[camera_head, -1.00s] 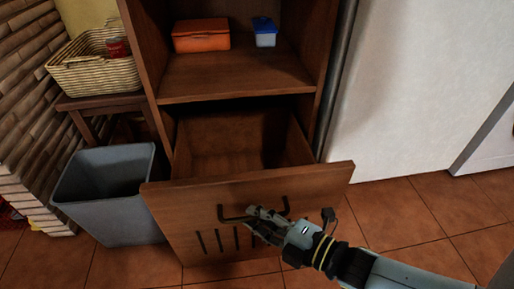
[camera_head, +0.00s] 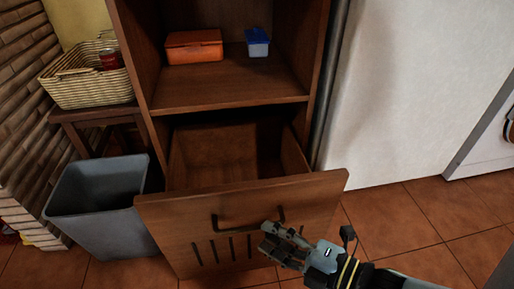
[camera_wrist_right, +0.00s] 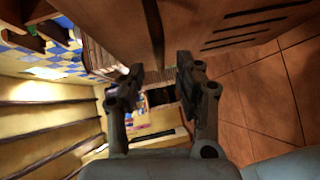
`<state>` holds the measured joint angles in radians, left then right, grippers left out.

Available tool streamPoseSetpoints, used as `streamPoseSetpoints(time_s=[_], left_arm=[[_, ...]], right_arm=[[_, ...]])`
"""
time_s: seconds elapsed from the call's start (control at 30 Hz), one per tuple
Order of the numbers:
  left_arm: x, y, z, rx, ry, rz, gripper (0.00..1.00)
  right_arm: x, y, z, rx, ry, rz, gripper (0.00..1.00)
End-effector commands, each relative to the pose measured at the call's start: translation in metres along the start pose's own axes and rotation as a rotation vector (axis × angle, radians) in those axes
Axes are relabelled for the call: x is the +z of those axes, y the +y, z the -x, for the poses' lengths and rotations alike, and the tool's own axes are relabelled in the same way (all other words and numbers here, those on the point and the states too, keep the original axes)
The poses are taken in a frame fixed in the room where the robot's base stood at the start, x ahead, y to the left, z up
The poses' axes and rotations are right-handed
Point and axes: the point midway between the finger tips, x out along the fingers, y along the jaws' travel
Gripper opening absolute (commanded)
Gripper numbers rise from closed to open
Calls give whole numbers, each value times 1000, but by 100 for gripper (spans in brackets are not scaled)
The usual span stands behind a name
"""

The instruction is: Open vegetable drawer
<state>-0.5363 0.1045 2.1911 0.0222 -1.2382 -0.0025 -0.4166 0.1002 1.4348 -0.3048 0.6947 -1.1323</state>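The wooden vegetable drawer (camera_head: 160,226) at the bottom of the cabinet stands pulled out, and its empty-looking inside shows behind the front. Its front has a dark bar handle (camera_head: 229,228) and several vertical slots. My right gripper (camera_head: 270,235) is just right of and below the middle of the handle, in front of the drawer front. In the right wrist view my gripper (camera_wrist_right: 160,72) has its two fingers apart with nothing between them. The drawer front (camera_wrist_right: 112,38) fills the top of that view. My left gripper is not in view.
A grey bin (camera_head: 98,195) stands close to the drawer's left side. Above the drawer, a shelf (camera_head: 225,85) holds an orange box (camera_head: 194,47) and a blue-lidded container (camera_head: 257,43). A wicker basket (camera_head: 88,88) sits on a stool. Tiled floor (camera_head: 405,222) is clear at the right.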

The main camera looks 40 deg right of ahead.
Motion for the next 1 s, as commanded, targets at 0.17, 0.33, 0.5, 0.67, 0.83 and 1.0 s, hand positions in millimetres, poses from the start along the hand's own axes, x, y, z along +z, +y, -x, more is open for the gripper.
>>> streamPoseSetpoints(time_s=[0.17, 0.33, 0.5, 0.67, 0.83, 1.0], left_arm=[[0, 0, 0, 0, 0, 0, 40], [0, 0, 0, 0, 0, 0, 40], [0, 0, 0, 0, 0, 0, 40], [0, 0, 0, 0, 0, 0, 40], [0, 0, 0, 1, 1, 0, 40], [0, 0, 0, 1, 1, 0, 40]], right_arm=[[0, 0, 40, -2, 0, 0, 34], [0, 0, 63, 1, 0, -1, 34], [0, 1, 70, 4, 0, 0, 34], [0, 1, 70, 4, 0, 0, 34], [0, 1, 70, 3, 0, 0, 34], [0, 1, 70, 3, 0, 0, 34]])
